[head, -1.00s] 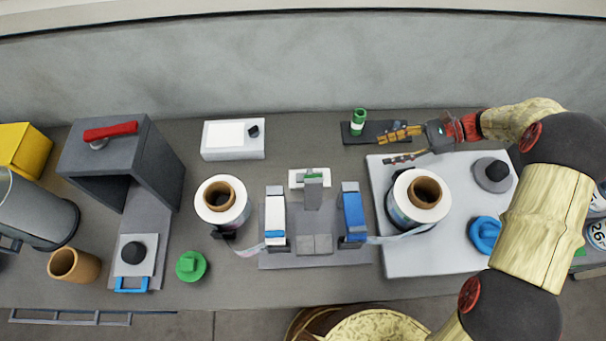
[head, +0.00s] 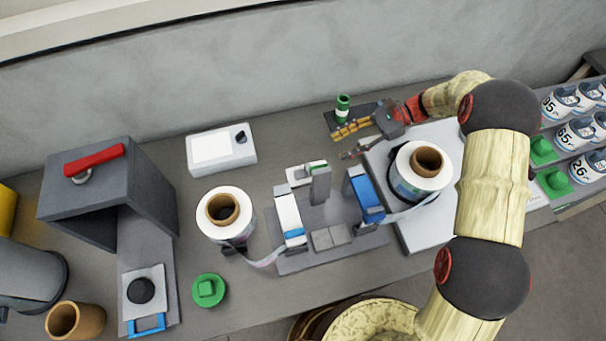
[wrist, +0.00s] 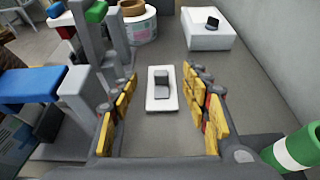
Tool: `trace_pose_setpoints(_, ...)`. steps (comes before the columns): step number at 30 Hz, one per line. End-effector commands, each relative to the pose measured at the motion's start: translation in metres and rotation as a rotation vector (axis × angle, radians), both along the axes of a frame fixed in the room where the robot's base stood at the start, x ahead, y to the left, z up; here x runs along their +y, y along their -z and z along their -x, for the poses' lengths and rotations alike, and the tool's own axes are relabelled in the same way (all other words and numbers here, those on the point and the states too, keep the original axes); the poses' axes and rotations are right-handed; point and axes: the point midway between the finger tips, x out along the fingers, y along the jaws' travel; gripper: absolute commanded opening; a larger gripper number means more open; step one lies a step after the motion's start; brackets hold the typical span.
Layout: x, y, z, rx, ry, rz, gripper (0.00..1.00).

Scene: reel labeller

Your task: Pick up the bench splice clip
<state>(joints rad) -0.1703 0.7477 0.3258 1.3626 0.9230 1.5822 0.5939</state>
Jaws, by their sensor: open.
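What looks like the bench splice clip, a small white plate (wrist: 152,103) with a grey upright block (wrist: 162,82), lies flat on the bench. In the wrist view it is ahead of my gripper (wrist: 160,80), between the lines of its two fingers, and nothing is gripped. In the head view the white plate (head: 296,178) shows behind a grey post that hides part of it. My gripper (head: 341,146) is open and empty there, its fingers pointing left, to the right of the plate and apart from it.
A green cylinder with a white band (head: 343,108) stands close by my gripper. The grey post (head: 320,185) and blue-topped bracket (head: 364,195) stand on the splicing plate. A white box (head: 222,158) sits further left. Bare bench lies around the clip.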

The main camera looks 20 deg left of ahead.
Motion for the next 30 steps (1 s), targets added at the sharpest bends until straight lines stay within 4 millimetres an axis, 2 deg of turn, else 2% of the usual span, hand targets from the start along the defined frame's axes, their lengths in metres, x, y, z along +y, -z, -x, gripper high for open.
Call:
trace_pose_setpoints(1, 0.000, 0.008, 0.000, 0.000, 0.000, 0.000, 0.47)
trace_pose_setpoints(12, 0.000, 0.049, 0.000, 0.000, 0.000, 0.000, 0.47)
trace_pose_setpoints(20, 0.002, 0.060, 0.002, 0.000, 0.000, 0.000, 0.47)
trace_pose_setpoints(23, 0.008, 0.062, 0.006, 0.000, -0.001, 0.000, 0.47)
trace_pose_setpoints(30, 0.035, 0.077, 0.030, 0.002, -0.002, 0.001, 0.47)
